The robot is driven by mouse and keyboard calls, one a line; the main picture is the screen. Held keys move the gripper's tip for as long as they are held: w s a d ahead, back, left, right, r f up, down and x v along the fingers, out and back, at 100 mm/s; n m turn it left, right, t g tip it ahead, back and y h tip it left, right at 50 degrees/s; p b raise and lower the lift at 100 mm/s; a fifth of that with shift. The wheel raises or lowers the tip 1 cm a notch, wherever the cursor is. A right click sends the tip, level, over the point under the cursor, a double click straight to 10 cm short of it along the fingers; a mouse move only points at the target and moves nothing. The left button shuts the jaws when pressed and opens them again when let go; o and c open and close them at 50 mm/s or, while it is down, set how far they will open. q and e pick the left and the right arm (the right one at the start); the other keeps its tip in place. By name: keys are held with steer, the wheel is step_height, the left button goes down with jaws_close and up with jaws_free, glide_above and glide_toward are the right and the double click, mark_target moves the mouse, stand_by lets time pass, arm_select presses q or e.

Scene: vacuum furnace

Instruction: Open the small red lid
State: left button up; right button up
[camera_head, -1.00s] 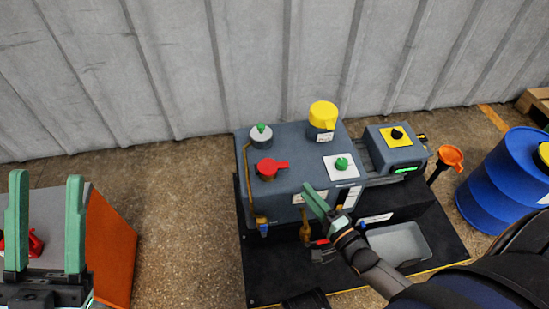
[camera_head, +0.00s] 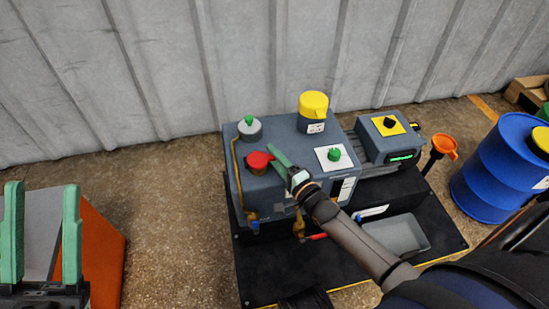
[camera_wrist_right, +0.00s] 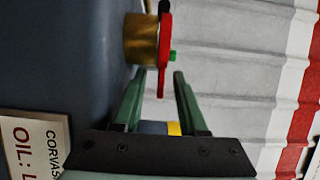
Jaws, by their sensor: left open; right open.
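The small red lid (camera_head: 259,160) sits closed on a brass neck on top of the grey-blue machine (camera_head: 285,190). In the right wrist view the lid (camera_wrist_right: 165,45) is edge-on above the brass neck (camera_wrist_right: 140,38), and its handle tab reaches down between my fingertips. My right gripper (camera_head: 278,157) is open at the lid's right side; its fingers (camera_wrist_right: 159,78) stand either side of the tab. Whether they touch it I cannot tell. In the head view the gripper hides most of the tab. My left gripper (camera_head: 42,187) is open and empty at the far left.
A yellow cap (camera_head: 313,104), a grey cap with a green knob (camera_head: 249,128) and a green knob on a white plate (camera_head: 334,155) share the machine top. A control box (camera_head: 388,140) stands right, a blue drum (camera_head: 497,170) farther right. An orange-sided cabinet (camera_head: 95,240) is at left.

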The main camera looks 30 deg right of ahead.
steer(key=shift+c, duration=0.4)
jaws_close()
stand_by(0.9)
